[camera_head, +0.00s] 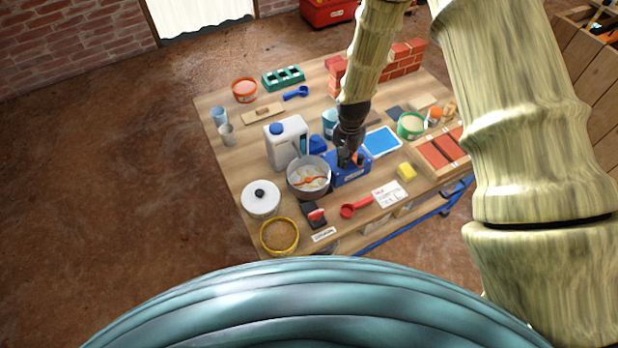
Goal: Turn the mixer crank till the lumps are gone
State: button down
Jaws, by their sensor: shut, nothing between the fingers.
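The mixer is a blue base (350,172) with a grey bowl (297,188) at its left, on the wooden table. Pale mix and an orange paddle (309,181) show in the bowl; lumps are too small to make out. My gripper (346,162) is shut and empty, pointing down over the blue base. A small orange-red part (360,158) shows right beside the fingertips; it may be the crank knob. The rest of the crank is hidden behind my gripper, and I cannot tell whether the fingers touch it.
A white jug (286,143) stands behind the bowl, and a white lidded pot (261,198) stands to its left. A red scoop (356,207), a yellow sponge (406,171) and a brick tray (440,152) lie to the front and right. A small brick wall (403,60) stands at the back.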

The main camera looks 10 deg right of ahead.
jog(key=shift+f, duration=0.2)
jog(key=shift+r+p, duration=0.5)
jog(key=shift+r, duration=0.25)
dwell(0.6)
jog(key=shift+s+d, duration=0.1)
